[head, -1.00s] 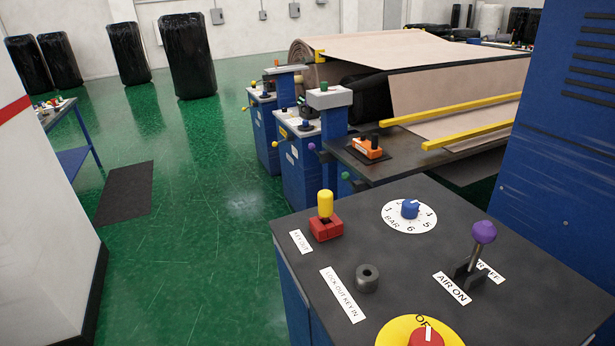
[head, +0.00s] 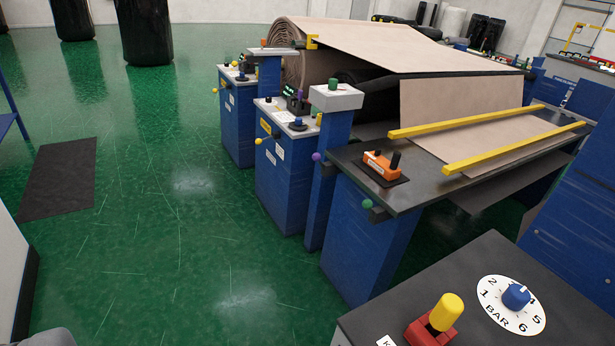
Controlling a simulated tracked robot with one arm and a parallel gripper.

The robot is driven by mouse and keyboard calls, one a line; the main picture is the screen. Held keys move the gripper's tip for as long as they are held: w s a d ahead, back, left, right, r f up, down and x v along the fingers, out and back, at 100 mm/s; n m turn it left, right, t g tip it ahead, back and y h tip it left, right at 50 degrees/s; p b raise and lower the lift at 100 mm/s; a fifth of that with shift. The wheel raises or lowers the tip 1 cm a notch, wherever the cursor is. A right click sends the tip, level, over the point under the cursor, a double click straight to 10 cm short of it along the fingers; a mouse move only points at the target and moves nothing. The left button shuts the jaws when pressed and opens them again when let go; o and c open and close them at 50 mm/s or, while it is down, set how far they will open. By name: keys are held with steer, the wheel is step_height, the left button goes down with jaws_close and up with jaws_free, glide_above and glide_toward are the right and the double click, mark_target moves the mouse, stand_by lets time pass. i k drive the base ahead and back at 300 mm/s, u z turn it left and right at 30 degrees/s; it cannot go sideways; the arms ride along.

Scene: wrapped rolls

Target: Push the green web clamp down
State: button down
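Two green parts show, and I cannot tell by label which is the web clamp. One is a green ball knob (head: 367,204) on a short lever at the left end of the dark table (head: 440,182). The other is a small green knob (head: 333,84) on the grey block atop a blue post (head: 333,130). A purple ball knob (head: 317,157) sits near the table corner, left of the green ball. My gripper is not in view.
A near console with a yellow-handled red switch (head: 436,318) and a blue BAR dial (head: 516,297) fills the lower right. Blue cabinets (head: 284,185) stand left of the table. Two yellow bars (head: 470,122) lie across it. Green floor (head: 190,240) is open at left.

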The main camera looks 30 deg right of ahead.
mark_target(367, 204)
steer(key=i, duration=2.5)
steer(key=z, duration=1.15)
steer(key=i, duration=1)
steer(key=z, duration=0.7)
